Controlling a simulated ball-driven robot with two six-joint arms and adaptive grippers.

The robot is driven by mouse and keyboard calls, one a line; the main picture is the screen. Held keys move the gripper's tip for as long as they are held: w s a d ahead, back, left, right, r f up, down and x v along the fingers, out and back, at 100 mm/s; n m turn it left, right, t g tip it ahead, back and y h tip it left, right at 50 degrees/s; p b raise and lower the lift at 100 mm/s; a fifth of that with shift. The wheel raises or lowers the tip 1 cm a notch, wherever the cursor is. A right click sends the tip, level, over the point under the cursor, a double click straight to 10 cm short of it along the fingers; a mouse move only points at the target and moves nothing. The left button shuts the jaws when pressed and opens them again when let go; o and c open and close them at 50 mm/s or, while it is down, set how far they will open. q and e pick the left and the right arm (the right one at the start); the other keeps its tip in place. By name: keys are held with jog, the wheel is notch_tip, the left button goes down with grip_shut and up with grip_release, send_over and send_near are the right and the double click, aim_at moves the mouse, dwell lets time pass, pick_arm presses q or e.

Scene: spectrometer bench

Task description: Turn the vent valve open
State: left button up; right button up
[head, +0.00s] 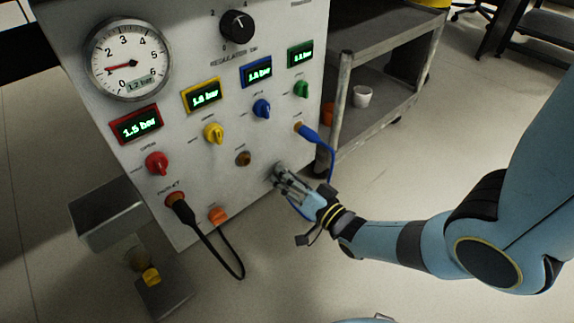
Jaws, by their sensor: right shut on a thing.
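The grey upright panel (135,190) fills the upper left and carries coloured knobs, displays and ports. My right gripper (277,177) reaches in from the right to the panel's lower right part. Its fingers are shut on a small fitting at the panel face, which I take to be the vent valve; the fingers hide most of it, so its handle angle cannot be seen. My left gripper is not seen.
A round pressure gauge (128,60) and a black regulator knob (237,26) sit high on the panel. A blue hose (328,150) hangs near my right gripper, and a black cable (215,255) hangs lower left. A grey cart (385,115) stands behind.

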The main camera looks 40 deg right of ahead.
jog(key=shift+f+m, duration=0.1)
jog(key=shift+m, duration=3.6)
jog(key=o, duration=1.1)
jog(key=shift+o, duration=0.2)
jog(key=s+d, duration=0.1)
jog(key=s, duration=1.1)
